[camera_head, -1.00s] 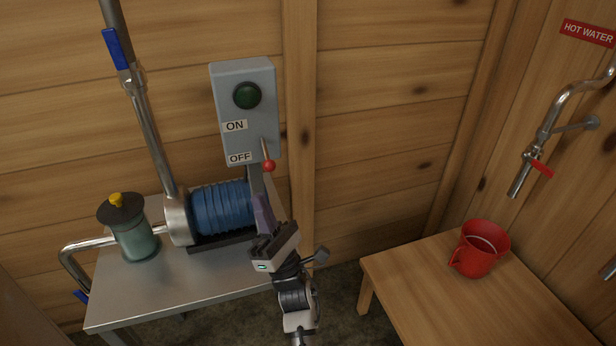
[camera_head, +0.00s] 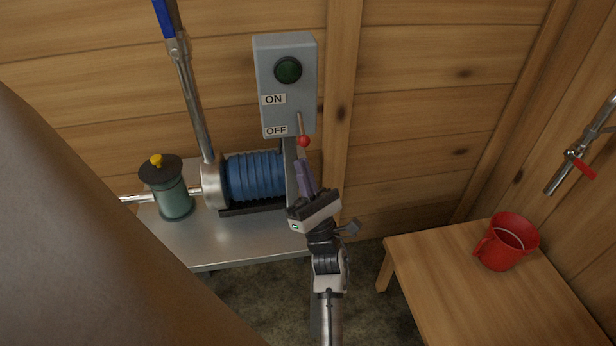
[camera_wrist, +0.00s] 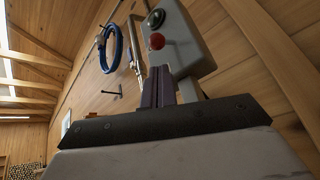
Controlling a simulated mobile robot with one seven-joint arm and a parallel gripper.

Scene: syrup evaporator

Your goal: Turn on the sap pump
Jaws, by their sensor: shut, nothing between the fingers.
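The grey switch box (camera_head: 286,92) is on the wooden wall, with a dark green lamp (camera_head: 288,70) and ON and OFF labels. Its lever ends in a red knob (camera_head: 303,141) and points down at the OFF label. The blue sap pump (camera_head: 254,175) sits on the metal table below. My gripper (camera_head: 302,164) is shut and empty, its fingertips just below the knob; I cannot tell whether they touch it. In the wrist view the red knob (camera_wrist: 156,41) shows just beyond my fingertips (camera_wrist: 157,70), with the box (camera_wrist: 184,38) behind.
A teal filter jar (camera_head: 173,195) and metal pipes stand left of the pump. A red jug (camera_head: 507,243) stands on a wooden bench (camera_head: 440,275) at the right, below a tap with a red handle (camera_head: 582,168). A large brown surface blocks the lower left.

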